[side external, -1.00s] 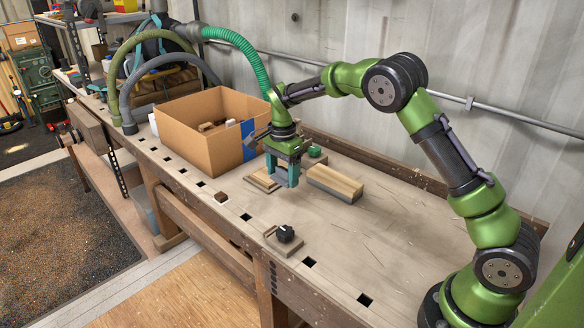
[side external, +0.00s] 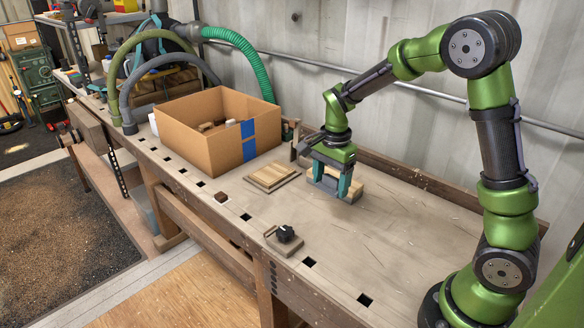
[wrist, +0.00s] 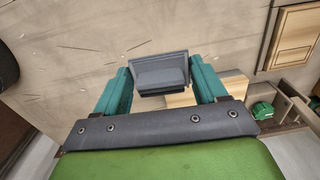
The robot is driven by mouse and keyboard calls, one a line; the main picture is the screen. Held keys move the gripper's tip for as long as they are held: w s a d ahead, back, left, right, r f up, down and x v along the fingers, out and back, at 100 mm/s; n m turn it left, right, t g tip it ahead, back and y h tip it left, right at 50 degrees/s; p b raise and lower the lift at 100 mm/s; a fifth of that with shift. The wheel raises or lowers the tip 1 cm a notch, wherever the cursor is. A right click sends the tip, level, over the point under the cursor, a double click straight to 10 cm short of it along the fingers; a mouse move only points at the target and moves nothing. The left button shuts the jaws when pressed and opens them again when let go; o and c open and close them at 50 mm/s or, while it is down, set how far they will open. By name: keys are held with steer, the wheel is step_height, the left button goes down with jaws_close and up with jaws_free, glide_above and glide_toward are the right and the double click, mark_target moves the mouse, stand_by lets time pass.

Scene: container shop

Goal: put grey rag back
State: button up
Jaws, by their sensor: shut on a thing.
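My gripper (side external: 331,178) is low over the bench, at the pale wooden block (side external: 352,185), which it partly covers. In the wrist view its two teal fingers (wrist: 160,88) are shut on a grey thing (wrist: 160,73) with a flat top and a folded-looking front. I cannot tell from its shape alone whether this is the grey rag. The wooden block shows behind and beside the fingers in the wrist view (wrist: 235,85). In the side view the grey thing is mostly hidden between the fingers. I cannot tell whether it touches the block.
An open cardboard box (side external: 200,145) with blue tape stands left of my gripper, with small pieces inside. A slatted wooden board (side external: 271,177) lies between them. A black knob on a small base (side external: 285,236) is near the front edge. The bench's right part is clear.

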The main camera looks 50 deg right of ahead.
mark_target(339, 227)
steer(key=shift+s+d+f, duration=0.1)
steer(key=shift+s+f, duration=0.45)
steer(key=shift+f, duration=1.15)
steer(key=shift+s+f, duration=0.6)
steer(key=shift+f, duration=1.05)
steer(key=shift+s+d+f, duration=0.1)
steer(key=shift+s+f, duration=0.45)
steer(key=shift+f, duration=1.15)
steer(key=o, duration=1)
steer(key=shift+f, duration=0.15)
